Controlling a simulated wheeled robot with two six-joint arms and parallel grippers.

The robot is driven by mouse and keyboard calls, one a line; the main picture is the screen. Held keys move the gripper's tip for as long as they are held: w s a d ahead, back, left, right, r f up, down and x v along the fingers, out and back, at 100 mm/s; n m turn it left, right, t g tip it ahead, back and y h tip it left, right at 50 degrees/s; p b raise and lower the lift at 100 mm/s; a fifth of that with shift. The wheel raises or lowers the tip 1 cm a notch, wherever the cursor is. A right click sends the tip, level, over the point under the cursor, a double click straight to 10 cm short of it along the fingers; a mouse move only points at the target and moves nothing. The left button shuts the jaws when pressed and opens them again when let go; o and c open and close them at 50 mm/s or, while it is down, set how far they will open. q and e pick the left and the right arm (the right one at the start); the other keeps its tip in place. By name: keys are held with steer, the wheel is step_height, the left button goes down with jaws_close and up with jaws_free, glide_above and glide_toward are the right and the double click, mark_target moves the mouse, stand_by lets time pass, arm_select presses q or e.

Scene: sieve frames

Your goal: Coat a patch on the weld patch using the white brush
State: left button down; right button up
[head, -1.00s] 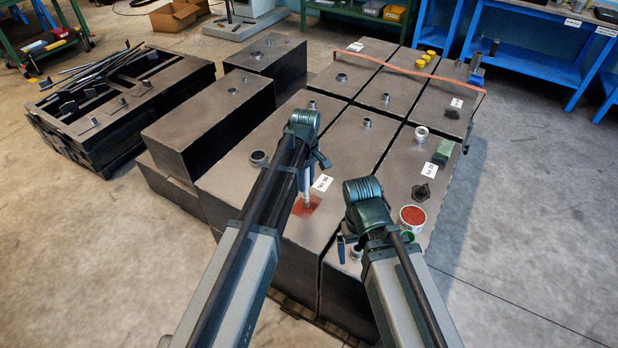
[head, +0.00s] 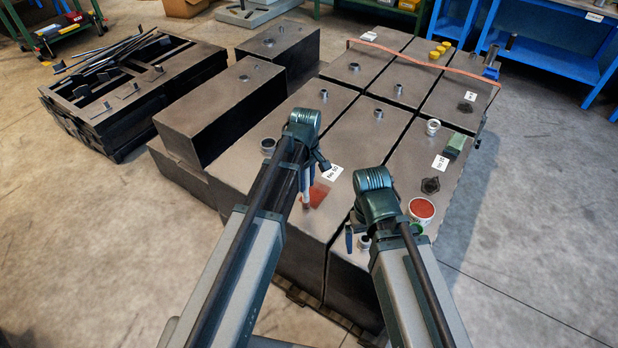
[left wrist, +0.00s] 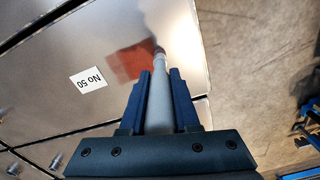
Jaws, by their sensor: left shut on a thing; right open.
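The white brush (head: 306,192) is in my left gripper (head: 308,178), which is shut on its pale handle. The handle (left wrist: 160,100) also shows between the fingers in the left wrist view. The brush points down at the near edge of a red-brown patch (head: 319,193) on the grey tank top beside the "No 50" label. In the left wrist view the patch (left wrist: 128,63) lies left of the brush tip. I cannot tell whether the bristles touch the surface. My right gripper (head: 356,238) is open and empty above the near end of the neighbouring tank, left of a white pot of red paint (head: 421,210).
A green block (head: 456,146) lies farther back. An orange-brown strip (head: 420,69) crosses the far tanks. Floor is clear at right.

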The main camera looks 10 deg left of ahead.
arm_select(q)
steer(key=shift+w+a, duration=0.25)
steer(key=shift+a, duration=0.2)
steer(key=w+d, duration=0.3)
steer(key=w, duration=0.4)
stand_by(0.7)
steer(key=w, duration=0.1)
steer(key=w+d, duration=0.1)
steer(key=w, duration=0.1)
steer(key=shift+w+d, duration=0.1)
steer(key=shift+d, duration=0.05)
stand_by(0.5)
step_height(320, 180, up, 6)
steer(key=p, duration=0.6)
